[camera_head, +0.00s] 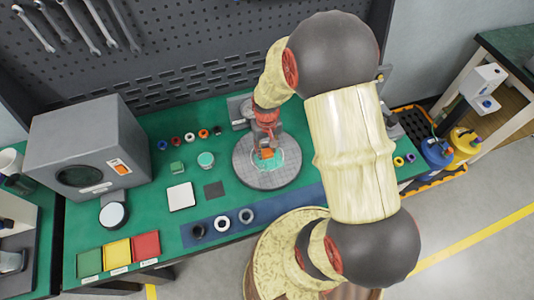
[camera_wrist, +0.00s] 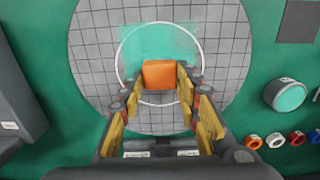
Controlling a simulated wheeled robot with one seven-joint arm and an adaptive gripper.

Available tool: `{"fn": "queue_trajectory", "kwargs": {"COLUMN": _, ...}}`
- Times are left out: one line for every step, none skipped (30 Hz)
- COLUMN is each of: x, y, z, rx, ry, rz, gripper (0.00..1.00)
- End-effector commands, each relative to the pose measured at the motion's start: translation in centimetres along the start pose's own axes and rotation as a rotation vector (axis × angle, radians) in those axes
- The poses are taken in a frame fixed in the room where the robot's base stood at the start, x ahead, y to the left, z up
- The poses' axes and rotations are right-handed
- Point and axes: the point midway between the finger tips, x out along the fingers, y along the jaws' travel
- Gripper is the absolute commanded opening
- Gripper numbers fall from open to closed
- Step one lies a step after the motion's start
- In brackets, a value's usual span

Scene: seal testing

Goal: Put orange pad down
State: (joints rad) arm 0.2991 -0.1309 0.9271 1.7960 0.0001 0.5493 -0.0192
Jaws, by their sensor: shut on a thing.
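The orange pad (camera_head: 267,154) is a small block held between the fingertips of my gripper (camera_head: 266,147). In the wrist view the orange pad (camera_wrist: 159,74) sits between the yellow-padded fingers of my gripper (camera_wrist: 160,86), which is shut on it. The pad is over the round grey gridded plate (camera_wrist: 92,55), inside a white ring (camera_wrist: 201,62) drawn there. A translucent teal smear (camera_wrist: 140,42) lies on the plate around and beyond the pad. I cannot tell whether the pad touches the plate.
A grey box machine (camera_head: 55,140) stands at the left. Green, yellow and red bins (camera_head: 117,252) are at the front left. Small coloured rings (camera_head: 190,137) and a teal-topped round container (camera_head: 206,160) lie left of the plate. Dark and white rings (camera_head: 222,223) lie on a blue strip.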

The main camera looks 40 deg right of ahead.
Motion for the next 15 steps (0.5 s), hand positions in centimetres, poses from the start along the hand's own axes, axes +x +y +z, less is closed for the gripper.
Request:
{"fn": "queue_trajectory", "kwargs": {"x": 0.0, "y": 0.0, "z": 0.0, "rx": 0.0, "ry": 0.0, "rz": 0.0, "gripper": 0.12}}
{"fn": "queue_trajectory", "kwargs": {"x": 0.0, "y": 0.0, "z": 0.01, "rx": 0.0, "ry": 0.0, "rz": 0.0, "gripper": 0.11}}
{"fn": "queue_trajectory", "kwargs": {"x": 0.0, "y": 0.0, "z": 0.01, "rx": 0.0, "ry": 0.0, "rz": 0.0, "gripper": 0.09}}
{"fn": "queue_trajectory", "kwargs": {"x": 0.0, "y": 0.0, "z": 0.0, "rx": 0.0, "ry": 0.0, "rz": 0.0, "gripper": 0.08}}
{"fn": "queue_trajectory", "kwargs": {"x": 0.0, "y": 0.0, "z": 0.0, "rx": 0.0, "ry": 0.0, "rz": 0.0, "gripper": 0.05}}
{"fn": "queue_trajectory", "kwargs": {"x": 0.0, "y": 0.0, "z": 0.0, "rx": 0.0, "ry": 0.0, "rz": 0.0, "gripper": 0.04}}
{"fn": "queue_trajectory", "kwargs": {"x": 0.0, "y": 0.0, "z": 0.0, "rx": 0.0, "ry": 0.0, "rz": 0.0, "gripper": 0.04}}
{"fn": "queue_trajectory", "kwargs": {"x": 0.0, "y": 0.0, "z": 0.0, "rx": 0.0, "ry": 0.0, "rz": 0.0, "gripper": 0.04}}
{"fn": "queue_trajectory", "kwargs": {"x": -0.01, "y": 0.0, "z": -0.01, "rx": 0.0, "ry": 0.0, "rz": 0.0, "gripper": 0.04}}
{"fn": "queue_trajectory", "kwargs": {"x": -0.03, "y": 0.0, "z": -0.01, "rx": 0.0, "ry": 0.0, "rz": 0.0, "gripper": 0.04}}
{"fn": "queue_trajectory", "kwargs": {"x": -0.07, "y": 0.0, "z": -0.01, "rx": 0.0, "ry": 0.0, "rz": 0.0, "gripper": 0.04}}
{"fn": "queue_trajectory", "kwargs": {"x": -0.17, "y": 0.0, "z": -0.02, "rx": 0.0, "ry": 0.001, "rz": 0.0, "gripper": 0.04}}
{"fn": "queue_trajectory", "kwargs": {"x": -0.28, "y": 0.0, "z": -0.03, "rx": 0.0, "ry": 0.001, "rz": 0.0, "gripper": 0.04}}
{"fn": "queue_trajectory", "kwargs": {"x": -0.43, "y": 0.0, "z": -0.04, "rx": 0.0, "ry": 0.001, "rz": 0.0, "gripper": 0.04}}
{"fn": "queue_trajectory", "kwargs": {"x": -0.68, "y": 0.0, "z": -0.06, "rx": 0.0, "ry": 0.002, "rz": 0.0, "gripper": 0.04}}
